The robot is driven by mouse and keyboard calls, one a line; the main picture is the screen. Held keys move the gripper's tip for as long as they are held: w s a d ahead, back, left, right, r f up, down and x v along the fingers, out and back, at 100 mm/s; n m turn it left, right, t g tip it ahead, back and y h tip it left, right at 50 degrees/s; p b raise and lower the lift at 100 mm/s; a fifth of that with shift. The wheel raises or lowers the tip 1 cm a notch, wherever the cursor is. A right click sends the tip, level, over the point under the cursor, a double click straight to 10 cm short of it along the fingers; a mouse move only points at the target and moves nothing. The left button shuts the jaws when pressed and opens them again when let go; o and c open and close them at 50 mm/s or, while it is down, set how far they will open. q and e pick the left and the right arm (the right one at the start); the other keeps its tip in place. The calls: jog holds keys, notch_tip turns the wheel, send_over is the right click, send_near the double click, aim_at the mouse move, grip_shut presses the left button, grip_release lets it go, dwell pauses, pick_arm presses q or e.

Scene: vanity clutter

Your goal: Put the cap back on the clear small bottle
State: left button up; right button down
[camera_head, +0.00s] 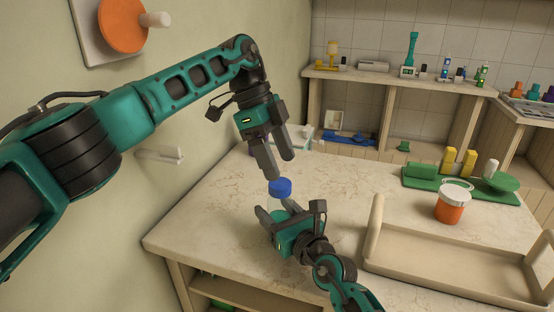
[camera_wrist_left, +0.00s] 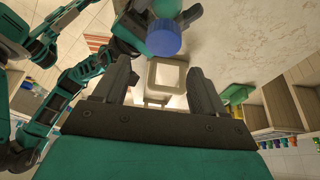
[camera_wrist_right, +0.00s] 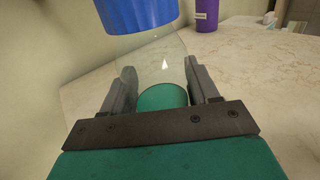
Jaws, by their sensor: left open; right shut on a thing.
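My right gripper (camera_head: 277,209) is low over the near left part of the counter, shut on the clear small bottle (camera_wrist_right: 162,60). The bottle is see-through with a green lower part (camera_wrist_right: 162,96) and tilts a little in the right wrist view. The blue cap (camera_head: 280,187) is at the bottle's top end; it also shows in the right wrist view (camera_wrist_right: 140,14) and left wrist view (camera_wrist_left: 163,38). I cannot tell whether it is fully seated. My left gripper (camera_head: 282,167) is open and empty just above the cap, apart from it in the left wrist view.
A beige tray (camera_head: 450,265) lies at the right of the counter (camera_head: 215,212). An orange jar with a white lid (camera_head: 450,205) stands behind it, near a green stand (camera_head: 420,179). A purple bottle (camera_wrist_right: 206,14) stands on the counter. The counter's left part is mostly clear.

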aim_at(280, 183)
pick_arm(q)
jog(key=shift+s+d+r+n+t+y, duration=0.1)
jog(key=shift+d+r+n+t+y, duration=0.1)
jog(key=shift+r+n+y, duration=0.25)
jog(key=shift+d+r+n+t+y, duration=0.1)
jog(key=shift+r+n+t+y, duration=0.1)
jog(key=shift+n+y, duration=0.45)
jog(key=n+y, duration=0.1)
jog(key=r+n+t+y, duration=0.1)
jog(key=n, duration=0.1)
jog(key=shift+r, duration=0.3)
jog(key=shift+f, duration=4)
